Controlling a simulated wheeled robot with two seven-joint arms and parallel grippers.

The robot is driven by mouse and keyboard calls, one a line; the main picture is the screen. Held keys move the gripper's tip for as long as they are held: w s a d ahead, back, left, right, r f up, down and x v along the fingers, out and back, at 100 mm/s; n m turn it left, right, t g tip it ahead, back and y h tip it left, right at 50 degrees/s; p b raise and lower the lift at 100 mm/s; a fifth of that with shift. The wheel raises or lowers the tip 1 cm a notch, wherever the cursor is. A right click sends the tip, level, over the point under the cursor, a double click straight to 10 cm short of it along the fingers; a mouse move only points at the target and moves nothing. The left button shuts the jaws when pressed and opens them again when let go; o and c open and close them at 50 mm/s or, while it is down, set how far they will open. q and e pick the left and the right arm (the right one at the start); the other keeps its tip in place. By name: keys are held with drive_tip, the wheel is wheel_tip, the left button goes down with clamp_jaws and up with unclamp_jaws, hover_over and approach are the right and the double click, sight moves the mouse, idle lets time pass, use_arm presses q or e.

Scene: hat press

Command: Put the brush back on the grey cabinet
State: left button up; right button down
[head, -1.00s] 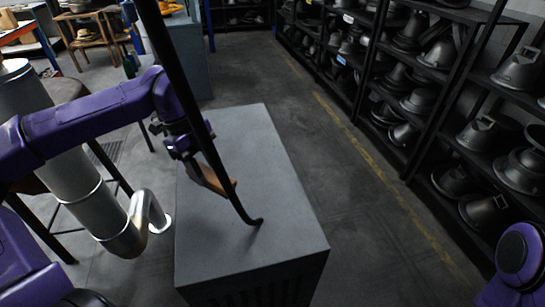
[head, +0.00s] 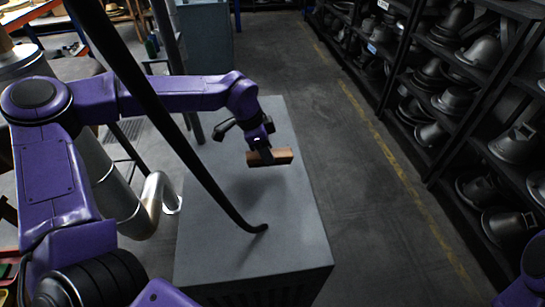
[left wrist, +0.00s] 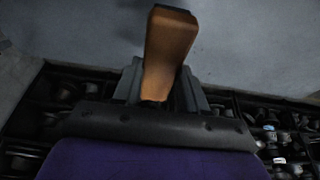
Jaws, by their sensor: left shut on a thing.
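My left gripper (head: 262,155) is shut on the brush (head: 282,156), a small brown wooden piece. In the head view the brush appears over the far part of the grey cabinet's top (head: 290,215). I cannot tell for sure whether it touches the top. In the left wrist view the brown brush (left wrist: 168,45) sticks out from between the gripper's fingers (left wrist: 160,90), with a plain grey surface behind it. My right gripper is not in view.
A thin black rod (head: 200,170) crosses in front of the cabinet, its bent end appearing over the top. A silver pipe (head: 155,200) stands left of the cabinet. Shelves of dark metal hat moulds (head: 470,130) line the right. The floor (head: 370,200) between is clear.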

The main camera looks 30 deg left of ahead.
use_arm(q)
drive_tip(key=shift+w+d+f, duration=0.3)
drive_tip(key=shift+w+f, duration=0.4)
drive_tip(key=shift+f, duration=0.2)
drive_tip(key=x, duration=0.1)
drive_tip(key=p+x, duration=0.1)
drive_tip(key=x, duration=0.1)
drive_tip(key=shift+a+f+p, duration=0.25)
drive_tip(key=shift+p, duration=0.05)
drive_tip(key=shift+f, duration=0.15)
drive_tip(key=o, duration=0.9)
drive_tip(key=shift+s, duration=0.1)
drive_tip(key=b+v, duration=0.2)
drive_tip(key=v, duration=1)
drive_tip(key=shift+a, duration=0.1)
